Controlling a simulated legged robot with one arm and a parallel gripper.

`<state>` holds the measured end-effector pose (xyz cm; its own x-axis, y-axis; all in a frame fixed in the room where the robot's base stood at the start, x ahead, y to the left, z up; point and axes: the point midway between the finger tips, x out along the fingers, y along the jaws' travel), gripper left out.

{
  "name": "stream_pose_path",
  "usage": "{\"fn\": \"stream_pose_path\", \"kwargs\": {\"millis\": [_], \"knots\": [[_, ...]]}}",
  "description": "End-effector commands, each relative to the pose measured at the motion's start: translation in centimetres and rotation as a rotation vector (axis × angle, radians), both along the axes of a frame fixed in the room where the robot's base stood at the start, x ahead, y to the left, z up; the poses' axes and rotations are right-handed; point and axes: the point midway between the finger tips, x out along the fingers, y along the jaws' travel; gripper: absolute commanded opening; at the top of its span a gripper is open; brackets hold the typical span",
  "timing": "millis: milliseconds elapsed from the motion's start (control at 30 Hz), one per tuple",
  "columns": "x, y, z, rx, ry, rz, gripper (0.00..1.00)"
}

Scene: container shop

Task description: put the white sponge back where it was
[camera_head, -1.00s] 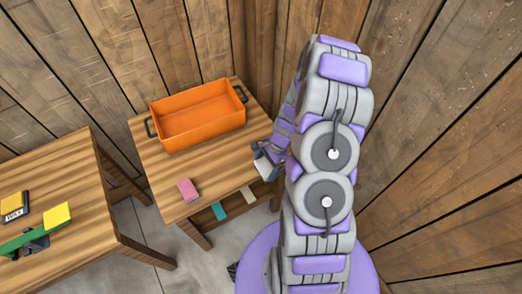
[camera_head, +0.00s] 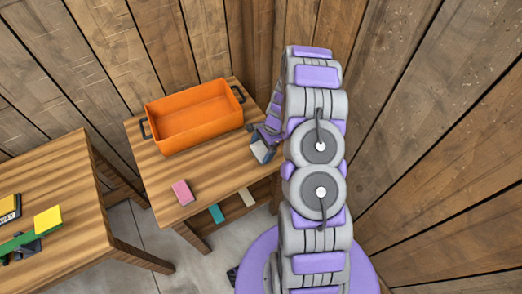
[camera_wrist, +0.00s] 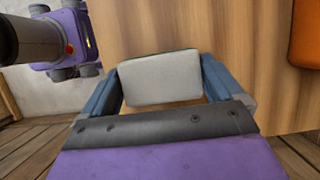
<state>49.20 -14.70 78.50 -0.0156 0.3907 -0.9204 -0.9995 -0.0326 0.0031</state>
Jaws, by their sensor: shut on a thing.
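The white sponge (camera_wrist: 160,79) is between the two blue-grey fingers of my gripper (camera_wrist: 162,70) in the wrist view. A thin dark green layer shows along its far edge. Wood grain lies behind it; I cannot tell whether the sponge touches that surface. In the head view my gripper (camera_head: 262,151) is at the right edge of the small wooden table (camera_head: 222,174), to the right of and in front of the orange bin. There the sponge is mostly hidden by the fingers.
The orange bin (camera_head: 194,139) with black handles stands at the table's back. A pink sponge (camera_head: 182,192) lies front left. A teal item (camera_head: 216,212) and a cream item (camera_head: 247,197) are below the tabletop. Another table (camera_head: 65,190) stands left. Plank walls close the back and right.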

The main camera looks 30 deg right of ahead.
Motion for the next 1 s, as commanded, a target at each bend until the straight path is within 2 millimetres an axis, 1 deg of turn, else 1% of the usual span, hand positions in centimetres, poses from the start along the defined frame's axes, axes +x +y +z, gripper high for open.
{"fn": "stream_pose_path", "kwargs": {"millis": [33, 67, 233, 267, 300, 533, 667, 767, 867, 1000], "knots": [[0.0, 0.0, -0.6, 0.0, 0.0, 0.0, 0.7], [0.0, 0.1, -0.6, -0.001, -0.001, 0.001, 0.66], [0.1, 0.3, -0.5, -0.003, -0.001, 0.002, 0.65], [0.1, 0.2, -0.5, -0.003, -0.001, 0.002, 0.97], [0.1, 0.2, -0.5, -0.003, -0.001, 0.002, 1.0], [0.0, 0.0, -0.4, 0.0, -0.002, 0.001, 1.0], [0.0, -0.2, 0.0, -0.001, -0.003, 0.001, 1.0], [0.0, -0.5, 0.9, 0.0, -0.003, 0.001, 1.0], [0.1, -1.0, 2.2, 0.0, -0.003, 0.001, 1.0], [0.2, -2.1, 4.7, -0.005, -0.007, 0.0, 1.0]]}}
